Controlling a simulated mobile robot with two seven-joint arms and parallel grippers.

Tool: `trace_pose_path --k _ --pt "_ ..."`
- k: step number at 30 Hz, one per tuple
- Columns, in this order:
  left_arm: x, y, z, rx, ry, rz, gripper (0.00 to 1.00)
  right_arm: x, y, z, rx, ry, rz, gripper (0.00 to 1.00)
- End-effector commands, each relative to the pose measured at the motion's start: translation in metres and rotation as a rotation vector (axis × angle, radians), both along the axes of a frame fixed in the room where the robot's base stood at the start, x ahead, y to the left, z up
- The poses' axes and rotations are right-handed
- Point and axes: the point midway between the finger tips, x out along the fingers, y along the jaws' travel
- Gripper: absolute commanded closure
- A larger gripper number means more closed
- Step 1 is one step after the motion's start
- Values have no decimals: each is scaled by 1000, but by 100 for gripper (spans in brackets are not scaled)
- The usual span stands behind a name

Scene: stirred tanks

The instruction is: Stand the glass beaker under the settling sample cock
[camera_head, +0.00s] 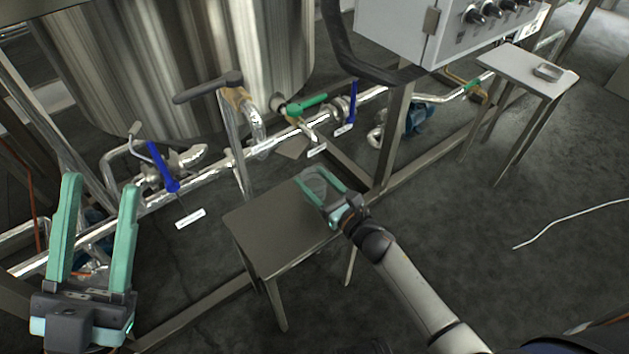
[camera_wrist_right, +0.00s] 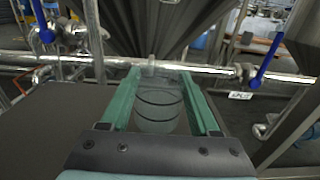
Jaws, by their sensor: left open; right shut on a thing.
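The clear glass beaker (camera_head: 320,184) is between the green fingers of my right gripper (camera_head: 323,180), which is shut on it. It is over the far right corner of the small metal stand (camera_head: 272,236); I cannot tell whether it touches the top. In the right wrist view the beaker (camera_wrist_right: 158,108) is upright, with dark rings, and a short pipe stub (camera_wrist_right: 151,66) shows just beyond its rim. A green-handled cock (camera_head: 306,104) is on the tank pipework behind the stand. The tags are unreadable, so I cannot tell which cock is the settling one. My left gripper (camera_head: 98,190) is open and empty.
A control box (camera_head: 440,30) overhangs at the back. A side table (camera_head: 525,70) with a small dish stands at right. A white hose (camera_head: 570,220) lies on clear floor.

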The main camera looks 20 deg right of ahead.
Motion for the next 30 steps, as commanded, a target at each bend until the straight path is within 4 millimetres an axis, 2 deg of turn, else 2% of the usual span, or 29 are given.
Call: trace_pose_path --k 3,4,11,22,26,30 --pt "0 0 -5 0 0 1 50 0 0 -4 0 0 0 100" --pt "0 0 -3 0 -1 3 50 0 0 -3 0 0 0 36" --pt "0 0 -2 -6 -1 5 50 0 0 -3 0 1 0 10" --pt "1 1 4 -10 0 4 50 0 0 2 -1 1 0 8" --pt "0 1 7 -14 -2 2 50 -17 -7 0 -1 5 -2 8" --pt "0 2 13 -20 -2 0 50 -44 -16 0 -1 5 -2 8"
